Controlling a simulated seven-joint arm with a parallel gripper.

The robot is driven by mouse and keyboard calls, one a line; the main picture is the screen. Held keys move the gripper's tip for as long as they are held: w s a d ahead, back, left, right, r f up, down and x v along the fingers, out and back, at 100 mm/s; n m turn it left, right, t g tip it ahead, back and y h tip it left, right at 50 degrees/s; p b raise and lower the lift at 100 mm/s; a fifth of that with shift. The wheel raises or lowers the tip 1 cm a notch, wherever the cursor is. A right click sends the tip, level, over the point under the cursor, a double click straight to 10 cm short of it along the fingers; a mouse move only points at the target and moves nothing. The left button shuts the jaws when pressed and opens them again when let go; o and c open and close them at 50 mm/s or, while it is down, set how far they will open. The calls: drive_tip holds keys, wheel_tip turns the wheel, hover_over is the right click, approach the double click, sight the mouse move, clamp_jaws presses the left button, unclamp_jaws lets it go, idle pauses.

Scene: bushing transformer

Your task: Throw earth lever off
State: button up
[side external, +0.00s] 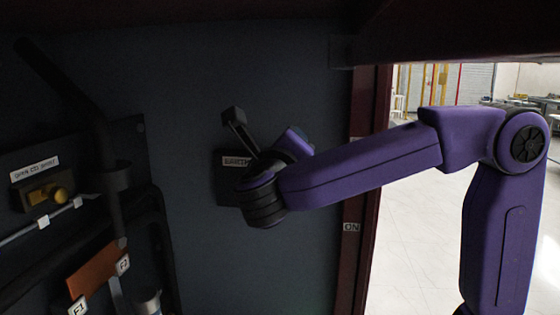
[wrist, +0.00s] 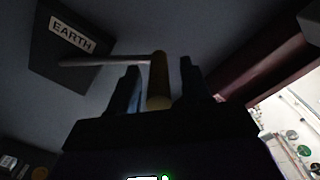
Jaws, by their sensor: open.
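The earth lever shows in the wrist view as a pale rod (wrist: 105,62) running right from a dark plate labelled EARTH (wrist: 72,38) to a yellow-brown cylindrical handle (wrist: 158,82). My gripper (wrist: 159,68) is open, with one finger on each side of the handle; small gaps show beside it. I cannot tell how deep the handle sits between the fingers. In the side view the EARTH label (side external: 237,161) is partly covered by my wrist. A dark bar with a block end (side external: 233,114) sticks up above it. My fingers are hidden there.
A dark red post (side external: 367,165) stands right of the wall panel, with an ON label (side external: 351,227) low on it. At the left are a labelled panel with a yellow knob (side external: 60,194), dark bars and an orange plate (side external: 98,270). Open floor lies beyond the post.

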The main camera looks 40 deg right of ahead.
drive_tip(key=v, duration=1.7)
drive_tip(key=shift+r, duration=0.15)
drive_tip(key=w+d+f+m+g+y, duration=0.3)
drive_tip(key=d+f+m+g+y, duration=0.4)
drive_tip(key=d+f, duration=0.8)
drive_tip(key=s+d+f+m+g+y, duration=0.2)
drive_tip(key=s+d+f+m, duration=0.3)
drive_tip(key=s+m, duration=0.3)
drive_tip(key=s+d+f+m+g+y, duration=0.3)
drive_tip(key=s+d+f+m, duration=0.3)
drive_tip(key=s+m, duration=0.3)
drive_tip(key=shift+s+f+g+y, duration=0.3)
drive_tip(key=shift+s+f+y, duration=0.25)
drive_tip(key=shift+y, duration=0.05)
idle(1.3)
